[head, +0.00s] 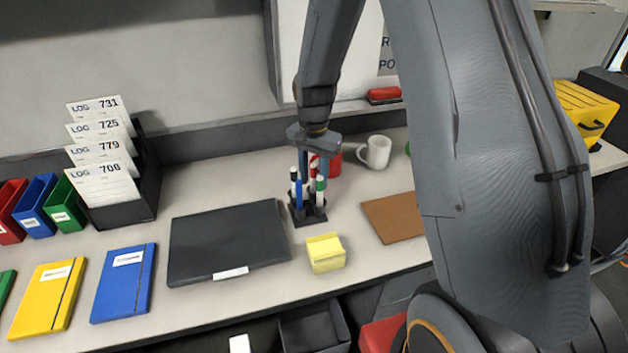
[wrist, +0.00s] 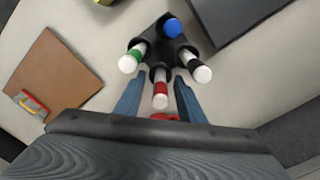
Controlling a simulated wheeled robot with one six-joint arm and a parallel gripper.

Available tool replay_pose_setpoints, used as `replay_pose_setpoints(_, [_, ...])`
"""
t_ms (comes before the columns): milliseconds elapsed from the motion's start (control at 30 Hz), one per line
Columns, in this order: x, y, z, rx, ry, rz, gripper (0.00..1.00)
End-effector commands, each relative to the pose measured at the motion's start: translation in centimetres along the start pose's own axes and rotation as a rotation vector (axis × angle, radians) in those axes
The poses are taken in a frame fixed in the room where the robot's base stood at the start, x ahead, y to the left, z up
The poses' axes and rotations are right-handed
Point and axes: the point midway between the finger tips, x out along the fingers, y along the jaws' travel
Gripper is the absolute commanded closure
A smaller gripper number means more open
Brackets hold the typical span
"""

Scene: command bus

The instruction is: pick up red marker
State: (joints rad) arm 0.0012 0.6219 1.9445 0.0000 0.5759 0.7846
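The red marker (head: 314,167) stands upright in a black holder (head: 310,215) on the counter, with blue, green and black markers beside it. In the wrist view the red marker (wrist: 160,97) is nearest my gripper, its white end and red band showing. My gripper (head: 316,165) is over the holder, pointing down. In the wrist view my gripper (wrist: 158,98) is open, with one finger on each side of the red marker and visible gaps between. Its lower part is hidden in the holder.
Close by are a white mug (head: 376,152), a red object (head: 334,164) partly hidden behind my gripper, yellow notes (head: 326,254), a brown pad (head: 393,217) and a dark closed folder or laptop (head: 228,242). Binders and a card rack (head: 130,205) stand at the left.

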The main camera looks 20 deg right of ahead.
Motion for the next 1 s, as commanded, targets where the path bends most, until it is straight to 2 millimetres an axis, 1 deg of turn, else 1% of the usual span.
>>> replay_pose_setpoints(100, [0.4,0.0,0.0,0.000,0.000,0.000,0.64])
replay_pose_setpoints(267, [0.4,0.0,0.0,0.000,0.001,-0.001,0.64])
replay_pose_setpoints(300, [0.4,0.0,0.0,0.000,0.001,-0.001,0.66])
replay_pose_setpoints(467, [0.4,0.0,0.0,0.000,0.001,-0.001,0.93])
replay_pose_setpoints(500, [0.4,0.0,0.0,0.000,0.001,-0.001,1.00])
replay_pose_setpoints(833, [0.2,0.0,0.0,0.000,0.001,-0.001,1.00])
replay_pose_setpoints(933, [-0.7,-0.1,-0.1,0.000,0.003,-0.003,1.00])
replay_pose_setpoints(1000, [-1.6,-0.1,-0.1,0.000,0.003,-0.003,1.00])
